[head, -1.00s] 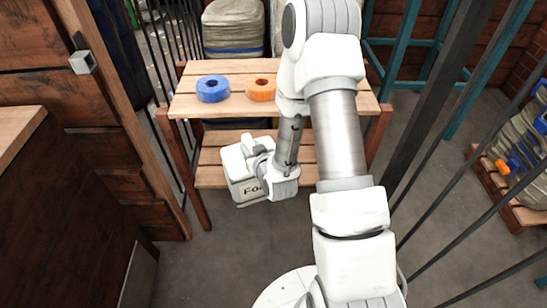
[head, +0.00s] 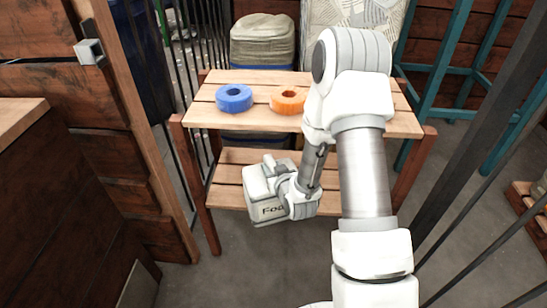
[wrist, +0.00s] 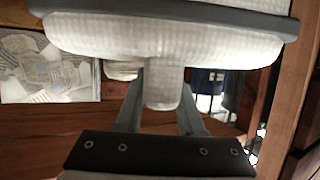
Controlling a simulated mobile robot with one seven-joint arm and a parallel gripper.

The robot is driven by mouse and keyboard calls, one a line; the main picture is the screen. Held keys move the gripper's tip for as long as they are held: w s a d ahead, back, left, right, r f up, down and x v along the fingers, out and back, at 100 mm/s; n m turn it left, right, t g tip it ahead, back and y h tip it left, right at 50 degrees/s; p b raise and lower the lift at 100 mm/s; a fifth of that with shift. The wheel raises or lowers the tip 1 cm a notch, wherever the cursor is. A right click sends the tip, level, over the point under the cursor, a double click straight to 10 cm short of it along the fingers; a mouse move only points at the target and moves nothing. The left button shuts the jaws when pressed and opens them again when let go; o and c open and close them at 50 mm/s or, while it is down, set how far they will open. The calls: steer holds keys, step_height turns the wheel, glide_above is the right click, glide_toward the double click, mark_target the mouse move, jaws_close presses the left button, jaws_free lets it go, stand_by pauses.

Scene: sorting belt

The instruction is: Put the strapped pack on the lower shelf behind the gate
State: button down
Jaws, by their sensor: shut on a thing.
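The strapped pack (head: 262,207) is a white block with dark lettering and a grey piece on top, seen in the head view in front of the lower shelf (head: 232,172). It overlaps the shelf's front edge; I cannot tell whether it touches. In the wrist view the pack (wrist: 215,45) fills the top, white and textured with a grey band. My gripper (wrist: 163,78) is shut on its white tab, one finger each side. In the head view my gripper (head: 284,180) is mostly hidden. Black bars (head: 185,95) stand left of the shelf unit.
The upper shelf (head: 330,119) holds a blue ring (head: 234,105) and an orange ring (head: 287,108). Wooden legs (head: 201,205) bound the lower shelf. A wooden panel with a metal block (head: 90,52) is at left. Dark bars (head: 480,95) slant at right.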

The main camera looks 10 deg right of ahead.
steer(key=r+b+x, duration=0.1)
steer(key=b+x, duration=0.1)
steer(key=x, duration=0.6)
steer(key=w+r+b+x, duration=0.1)
steer(key=r+b+x, duration=0.1)
steer(key=x, duration=0.6)
steer(key=shift+w+b, duration=0.25)
steer(key=shift+b, duration=0.1)
steer(key=shift+a+f, duration=0.1)
steer(key=c, duration=0.9)
jaws_free()
steer(key=shift+f, duration=0.2)
steer(key=shift+c, duration=0.2)
steer(key=o, duration=0.4)
